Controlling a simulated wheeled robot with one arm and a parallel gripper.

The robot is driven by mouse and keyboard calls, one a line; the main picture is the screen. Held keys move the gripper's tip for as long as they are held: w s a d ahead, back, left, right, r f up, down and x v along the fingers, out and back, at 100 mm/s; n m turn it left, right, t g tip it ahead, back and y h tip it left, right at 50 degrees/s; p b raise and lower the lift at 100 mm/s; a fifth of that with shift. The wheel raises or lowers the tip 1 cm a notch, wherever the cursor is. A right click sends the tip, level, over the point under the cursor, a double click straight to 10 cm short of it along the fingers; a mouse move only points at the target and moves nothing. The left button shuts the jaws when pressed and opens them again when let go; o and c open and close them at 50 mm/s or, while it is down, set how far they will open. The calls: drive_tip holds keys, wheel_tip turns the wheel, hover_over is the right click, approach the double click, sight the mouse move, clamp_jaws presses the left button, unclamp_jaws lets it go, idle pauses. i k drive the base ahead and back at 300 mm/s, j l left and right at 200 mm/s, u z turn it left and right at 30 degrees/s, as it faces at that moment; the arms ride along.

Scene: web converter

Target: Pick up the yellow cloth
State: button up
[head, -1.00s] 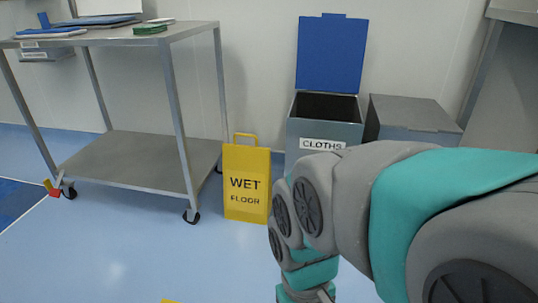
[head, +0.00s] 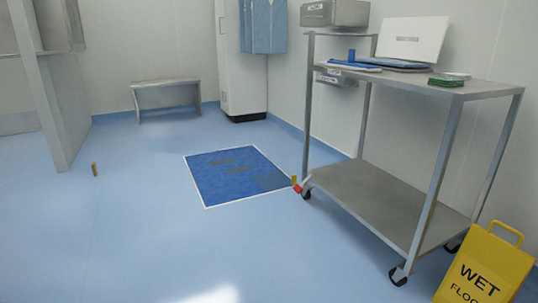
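I see no yellow cloth that I can make out in the head view. My gripper and arm are out of view.
A metal trolley (head: 385,205) on castors stands right, a small red and yellow item (head: 297,185) by its wheel. A yellow wet-floor sign (head: 485,268) stands front right. A blue mat (head: 237,174), a small brown upright object (head: 95,169) and a bench (head: 168,98) lie beyond clear floor.

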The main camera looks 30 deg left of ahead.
sight(93, 165)
drive_tip(key=u, duration=2.4)
